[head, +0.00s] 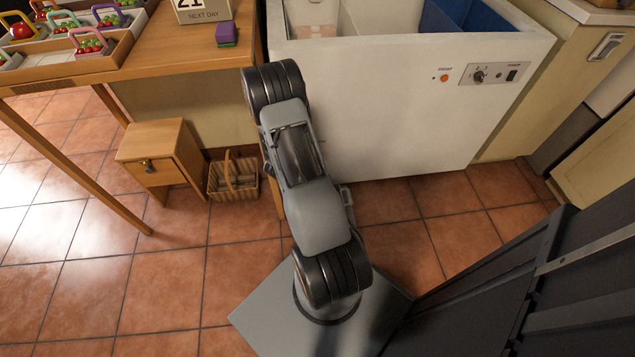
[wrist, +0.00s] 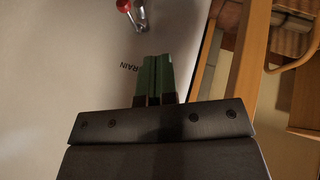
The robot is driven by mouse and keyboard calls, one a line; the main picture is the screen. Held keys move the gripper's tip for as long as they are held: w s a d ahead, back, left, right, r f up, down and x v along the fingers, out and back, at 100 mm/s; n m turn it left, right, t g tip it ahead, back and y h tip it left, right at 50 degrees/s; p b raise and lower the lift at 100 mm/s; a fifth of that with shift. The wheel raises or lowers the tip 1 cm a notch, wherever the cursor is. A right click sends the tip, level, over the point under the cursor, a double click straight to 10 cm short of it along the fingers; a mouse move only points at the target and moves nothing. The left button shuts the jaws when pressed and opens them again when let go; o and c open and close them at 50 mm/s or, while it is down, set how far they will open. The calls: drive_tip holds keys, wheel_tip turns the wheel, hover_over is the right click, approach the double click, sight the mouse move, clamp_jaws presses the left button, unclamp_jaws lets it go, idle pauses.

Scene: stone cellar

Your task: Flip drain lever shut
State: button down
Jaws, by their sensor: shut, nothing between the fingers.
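The drain lever (wrist: 137,17) shows at the top edge of the wrist view, with a red end and a shiny metal body on a white panel. It is partly cut off by the frame, so I cannot tell its full position. Dark printed letters ending in "RAIN" (wrist: 130,66) stand just left of my fingers. My gripper (wrist: 155,62) is shut and empty, its green-tipped fingers together in front of the panel, apart from the lever in the picture. In the head view my own arm hides the gripper, and I cannot make out the lever there.
The white chest freezer (head: 410,110) has a control panel (head: 492,74) at its upper right. A wooden table (head: 180,45) stands on the left, with a small wooden cabinet (head: 158,158) and a wicker basket (head: 233,178) below. Tiled floor lies open on the left.

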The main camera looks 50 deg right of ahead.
drive_tip(key=shift+s+d+f, duration=0.25)
drive_tip(key=shift+s+f, duration=0.15)
drive_tip(key=shift+f, duration=0.2)
drive_tip(key=shift+f, duration=0.1)
drive_tip(key=d+f+b, duration=0.6)
drive_tip(key=d+f, duration=0.2)
drive_tip(key=d, duration=0.1)
drive_tip(key=shift+f, duration=0.4)
drive_tip(key=shift+s, duration=0.1)
